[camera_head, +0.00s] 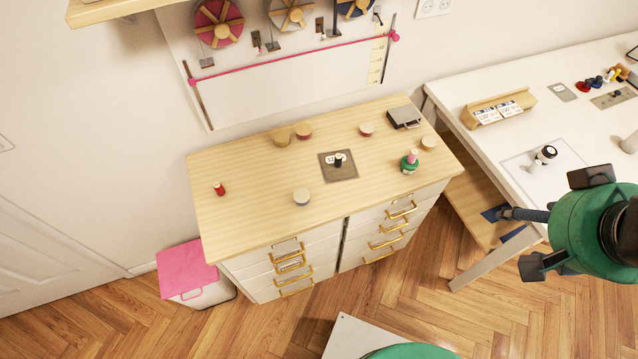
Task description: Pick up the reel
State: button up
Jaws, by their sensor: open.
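Several things here could be the reel, and I cannot tell which one is meant. On the wooden dresser top (250,200) stand a small red spool (219,188), a dark spool (338,160) on a grey plate, and a green spool with a pink top (410,162). A black-and-white spool (545,154) lies tilted on the white table (480,135). Larger reels hang on the wall: pink (218,22), pale (291,12) and blue (355,6). My gripper (566,221) is at the right, by the white table's front edge, open, with no object visible between its fingers.
A wooden card holder (500,108) is on the white table. A pink-lidded bin (190,270) stands left of the dresser.

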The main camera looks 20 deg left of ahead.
jog(key=shift+w+a, duration=0.1)
jog(key=w+a+f+n+g, duration=0.1)
jog(key=w+a+f, duration=0.2)
jog(key=w+a, duration=0.35)
jog(key=w+a+f+n+g+y, duration=0.1)
jog(key=w+a+f, duration=0.2)
jog(key=a, duration=0.6)
jog(key=w+a+f+n+g, duration=0.1)
jog(key=w+a+f, duration=0.1)
jog(key=w+a, duration=0.4)
jog(key=s+a+f+n+g, duration=0.1)
jog(key=s+a+f, duration=0.1)
jog(key=a+f, duration=0.8)
jog(key=s+a+f+n+g+h, duration=0.1)
jog(key=a+f, duration=0.8)
jog(key=a, duration=0.7)
jog(key=shift+s+f+g+b, duration=0.3)
jog(key=shift+s+f, duration=0.05)
jog(key=shift+s, duration=0.05)
jog(key=shift+d+f, duration=0.1)
jog(key=shift+f, duration=0.05)
jog(key=b, duration=0.1)
send_over(302, 195)
jog(key=shift+f, duration=4.15)
jog(key=shift+f, duration=0.15)
